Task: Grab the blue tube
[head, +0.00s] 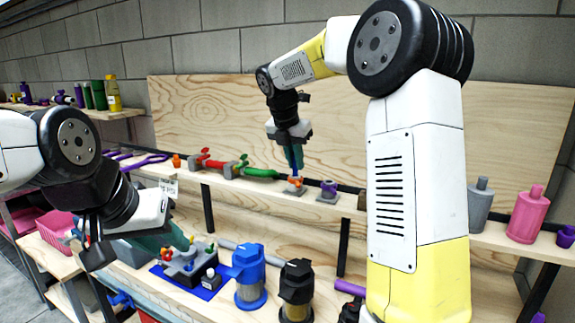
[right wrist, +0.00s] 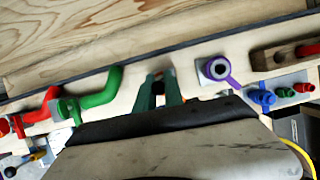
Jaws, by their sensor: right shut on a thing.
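My right gripper (head: 297,160) is above the upper shelf, pointing down, shut on a narrow blue piece (head: 299,155) that I take for the blue tube. Only a thin strip of it shows beside the teal fingers. In the right wrist view the gripper (right wrist: 160,84) shows its green fingers close together, and the blue piece cannot be made out there. An orange fitting on a grey base (head: 295,185) stands right below the fingertips. My left gripper (head: 172,238) is low at the left, over a grey fixture (head: 190,268); its jaw opening is unclear.
On the upper shelf, a red tube (head: 210,163) and a green tube (head: 260,172) lie left of my right gripper, with a purple fitting (head: 329,189) to its right. Below stand a blue filter housing (head: 249,272) and a black one (head: 297,285). A pink bottle (head: 527,215) stands far right.

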